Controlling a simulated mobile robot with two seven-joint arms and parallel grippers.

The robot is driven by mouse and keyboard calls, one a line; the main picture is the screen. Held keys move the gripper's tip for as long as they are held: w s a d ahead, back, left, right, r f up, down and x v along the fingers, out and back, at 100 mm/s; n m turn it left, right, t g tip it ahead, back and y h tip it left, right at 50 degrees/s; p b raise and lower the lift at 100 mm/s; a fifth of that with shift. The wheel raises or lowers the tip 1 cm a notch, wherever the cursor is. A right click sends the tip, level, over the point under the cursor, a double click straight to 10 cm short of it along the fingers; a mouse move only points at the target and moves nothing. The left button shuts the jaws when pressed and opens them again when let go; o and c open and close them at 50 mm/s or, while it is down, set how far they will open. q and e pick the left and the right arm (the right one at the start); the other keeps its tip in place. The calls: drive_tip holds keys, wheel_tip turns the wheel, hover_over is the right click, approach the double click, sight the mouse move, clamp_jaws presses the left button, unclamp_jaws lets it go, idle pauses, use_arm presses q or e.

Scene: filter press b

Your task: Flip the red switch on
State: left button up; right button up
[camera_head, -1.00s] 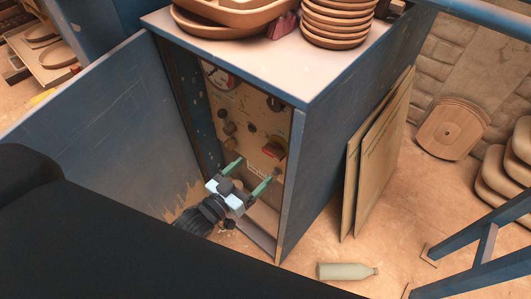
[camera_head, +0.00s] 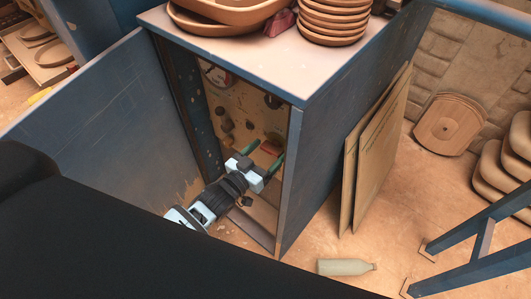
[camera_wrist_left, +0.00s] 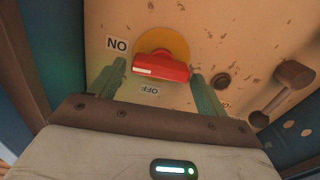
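My left gripper (camera_head: 266,151) reaches into the open cabinet (camera_head: 335,130). Its green fingers (camera_wrist_left: 155,88) are apart, one on each side of the switch in the wrist view. I cannot tell whether they touch it. My right gripper is not in view.
The cabinet's blue door (camera_head: 110,120) stands open at the left. Knobs (camera_head: 225,125) and a dial (camera_head: 215,75) are on the panel. A brown lever (camera_wrist_left: 290,80) is right of the switch in the wrist view. Boards (camera_head: 375,155) lean on the cabinet; a bottle (camera_head: 346,267) lies on the floor.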

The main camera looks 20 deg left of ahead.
use_arm(q)
drive_tip(key=c, duration=0.7)
drive_tip(key=shift+m, duration=0.7)
drive_tip(key=shift+c, duration=0.2)
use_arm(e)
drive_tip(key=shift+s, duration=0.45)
use_arm(q)
drive_tip(key=o, duration=0.8)
drive_tip(key=shift+o, duration=0.9)
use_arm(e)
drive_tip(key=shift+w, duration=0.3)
